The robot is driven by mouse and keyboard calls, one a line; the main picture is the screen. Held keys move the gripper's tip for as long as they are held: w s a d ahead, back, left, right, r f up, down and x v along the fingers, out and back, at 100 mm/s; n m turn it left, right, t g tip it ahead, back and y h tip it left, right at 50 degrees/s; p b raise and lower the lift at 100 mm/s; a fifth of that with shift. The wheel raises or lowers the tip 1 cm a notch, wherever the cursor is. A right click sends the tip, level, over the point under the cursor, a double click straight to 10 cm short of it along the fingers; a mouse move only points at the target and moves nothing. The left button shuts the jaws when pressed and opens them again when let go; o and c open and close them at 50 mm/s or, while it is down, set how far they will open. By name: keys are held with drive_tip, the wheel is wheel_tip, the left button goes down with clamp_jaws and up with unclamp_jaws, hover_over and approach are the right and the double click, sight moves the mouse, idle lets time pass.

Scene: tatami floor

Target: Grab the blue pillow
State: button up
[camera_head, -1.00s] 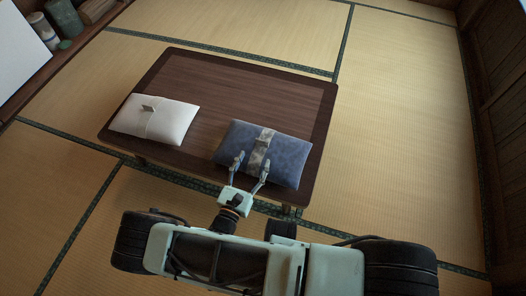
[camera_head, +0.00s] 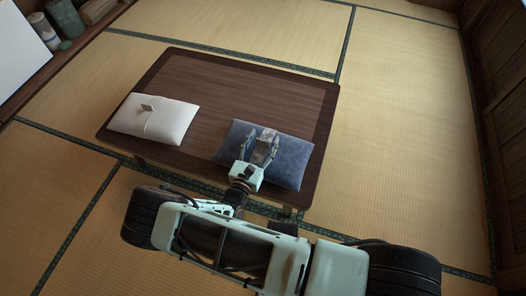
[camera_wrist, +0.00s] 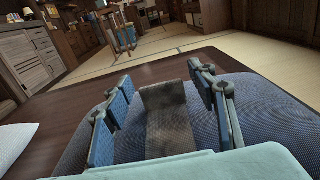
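The blue pillow (camera_head: 290,165) lies on the right front part of a low dark wooden table (camera_head: 240,95). It has a grey-brown band or tab in its middle. My gripper (camera_head: 261,144) is over the pillow in the head view, its two fingers spread on either side of the band. In the wrist view the blue pillow (camera_wrist: 258,115) fills the lower part, and the upright grey-brown tab (camera_wrist: 167,115) stands between the open finger pads. The fingers look apart from the tab.
A white pillow (camera_head: 153,119) with a small tab lies on the table's left side. The table's back half is clear. Tatami floor surrounds it. A shelf with jars (camera_head: 64,18) is at the upper left, a dark wooden wall at the right.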

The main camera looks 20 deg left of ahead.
clamp_jaws()
drive_tip(key=shift+r, duration=0.1)
idle(0.4)
